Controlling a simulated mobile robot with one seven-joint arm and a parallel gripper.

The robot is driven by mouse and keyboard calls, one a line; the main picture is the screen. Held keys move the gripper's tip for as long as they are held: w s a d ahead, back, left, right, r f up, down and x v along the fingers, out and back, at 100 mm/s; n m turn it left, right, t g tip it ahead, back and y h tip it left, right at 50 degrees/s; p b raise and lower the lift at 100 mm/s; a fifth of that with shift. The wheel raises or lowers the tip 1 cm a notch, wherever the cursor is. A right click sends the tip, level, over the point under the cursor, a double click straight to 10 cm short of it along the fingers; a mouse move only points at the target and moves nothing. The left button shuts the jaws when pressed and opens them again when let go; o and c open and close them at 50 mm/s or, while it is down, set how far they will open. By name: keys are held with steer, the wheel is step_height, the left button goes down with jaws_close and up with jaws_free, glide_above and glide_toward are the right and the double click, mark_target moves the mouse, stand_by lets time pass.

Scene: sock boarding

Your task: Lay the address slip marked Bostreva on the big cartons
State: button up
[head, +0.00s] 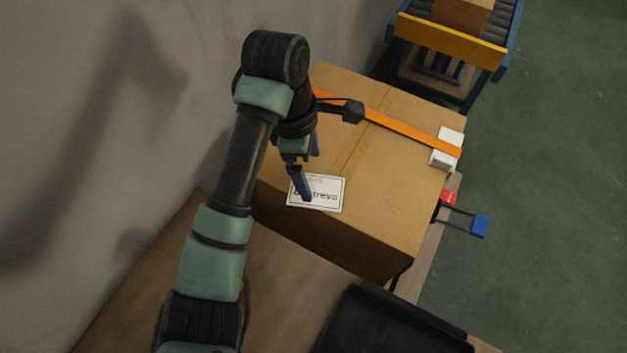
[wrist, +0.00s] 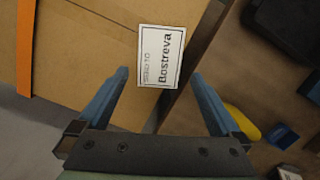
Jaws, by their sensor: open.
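The address slip (head: 326,194) is white with a black border, and it lies flat on top of a big brown carton (head: 400,165), near the carton's front edge. In the wrist view the slip (wrist: 159,56) reads "SEND TO Bostreva", and one edge runs along the carton's edge. My gripper (head: 305,188) is over the slip in the head view and hides part of the lettering. In the wrist view my gripper (wrist: 158,75) is open, with the slip between and beyond the blue fingertips. I cannot tell whether the fingers touch the carton.
An orange strap (head: 395,127) crosses the carton top to a white block (head: 447,148). A black tray (head: 385,322) lies on the wooden table (head: 285,280) in front. A conveyor (head: 450,42) with another carton (head: 452,14) stands behind. A red-and-blue handled item (head: 480,225) juts out at right.

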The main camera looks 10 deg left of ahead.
mark_target(316, 191)
steer(key=f, duration=0.5)
steer(key=shift+d+f, duration=0.4)
